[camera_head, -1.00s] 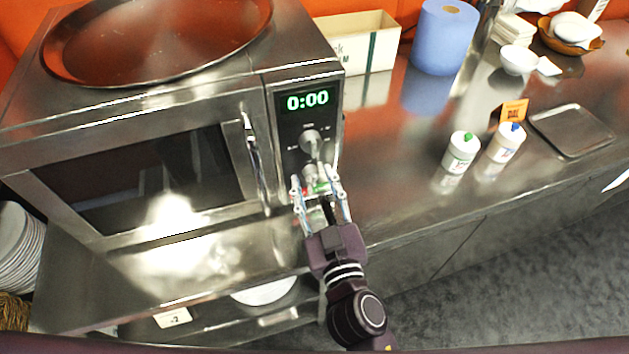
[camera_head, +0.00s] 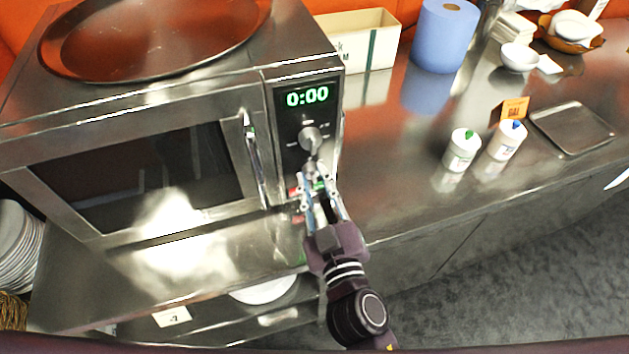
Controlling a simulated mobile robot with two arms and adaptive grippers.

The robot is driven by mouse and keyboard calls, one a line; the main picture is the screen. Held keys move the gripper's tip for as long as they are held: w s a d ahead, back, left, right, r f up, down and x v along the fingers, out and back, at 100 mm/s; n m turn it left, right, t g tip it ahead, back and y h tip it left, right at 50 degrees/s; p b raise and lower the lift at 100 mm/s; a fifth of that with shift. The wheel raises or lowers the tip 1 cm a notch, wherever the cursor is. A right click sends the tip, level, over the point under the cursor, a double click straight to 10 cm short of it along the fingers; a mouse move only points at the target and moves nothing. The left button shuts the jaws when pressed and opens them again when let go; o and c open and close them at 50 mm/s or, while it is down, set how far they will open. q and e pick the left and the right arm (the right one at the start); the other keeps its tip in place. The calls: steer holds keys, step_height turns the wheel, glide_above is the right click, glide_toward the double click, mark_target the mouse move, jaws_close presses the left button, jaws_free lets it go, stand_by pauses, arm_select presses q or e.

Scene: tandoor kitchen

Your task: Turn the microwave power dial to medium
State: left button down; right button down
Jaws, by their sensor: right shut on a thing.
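The microwave (camera_head: 150,105) stands on the steel counter at the left, its door shut and its green display (camera_head: 307,96) reading 0:00. Its control panel has an upper dial (camera_head: 311,138) and, below it, a lower dial (camera_head: 313,167) that my fingers partly cover. The labels are too small to read, so I cannot tell which is the power dial or where it points. My right gripper (camera_head: 315,181) reaches up from below and is shut on the lower dial. My left gripper is not in view.
A round metal tray (camera_head: 150,35) lies on top of the microwave. To the right stand a cream box (camera_head: 370,42), a blue paper roll (camera_head: 445,35), two white pots (camera_head: 462,150) and a flat steel tray (camera_head: 572,130). The counter right of the panel is clear.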

steer(key=n, duration=0.4)
steer(key=shift+n+b, duration=0.4)
steer(key=shift+n, duration=2.6)
steer(key=c, duration=1.7)
jaws_free()
